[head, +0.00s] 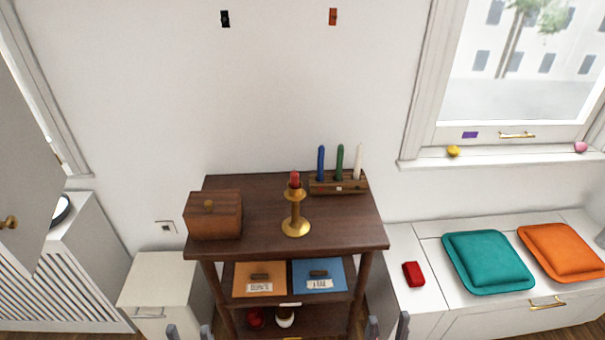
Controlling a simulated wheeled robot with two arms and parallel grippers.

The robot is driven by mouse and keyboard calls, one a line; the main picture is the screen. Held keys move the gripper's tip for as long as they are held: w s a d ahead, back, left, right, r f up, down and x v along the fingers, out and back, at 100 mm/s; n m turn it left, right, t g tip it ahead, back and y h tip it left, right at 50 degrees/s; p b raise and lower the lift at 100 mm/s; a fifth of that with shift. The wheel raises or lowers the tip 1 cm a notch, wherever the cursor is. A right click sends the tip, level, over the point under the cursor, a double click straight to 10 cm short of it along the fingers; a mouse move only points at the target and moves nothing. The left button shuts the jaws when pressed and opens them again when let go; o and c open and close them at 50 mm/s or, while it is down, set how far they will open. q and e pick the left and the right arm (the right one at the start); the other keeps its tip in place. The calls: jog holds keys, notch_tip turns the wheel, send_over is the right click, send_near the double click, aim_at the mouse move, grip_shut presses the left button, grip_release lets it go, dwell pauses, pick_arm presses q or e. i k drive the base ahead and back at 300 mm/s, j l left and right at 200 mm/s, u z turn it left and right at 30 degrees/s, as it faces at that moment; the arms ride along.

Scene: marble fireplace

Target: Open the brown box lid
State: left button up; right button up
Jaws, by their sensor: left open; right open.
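The brown wooden box (214,223) sits on the left part of the dark wooden table top (250,252). Its lid looks shut, and a small brass-coloured knob (208,205) shows near the middle of it. My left gripper (188,333) shows only its fingertips at the bottom edge, spread apart and empty. It is below the box in the picture and apart from it. My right gripper (388,327) also shows only its fingertips at the bottom edge, spread apart and empty. It is to the right of the table's front legs.
A brass candlestick (296,221) with a red candle stands right of the box. A wooden holder (338,187) with blue, green and white candles stands behind it. A white window bench (435,300) is at right.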

aim_at(208, 203)
jog(key=i+j, duration=0.2)
jog(key=j, duration=0.15)
jog(key=i+j, duration=0.15)
jog(key=j, duration=0.2)
jog(key=i+j, duration=0.2)
jog(key=j, duration=0.15)
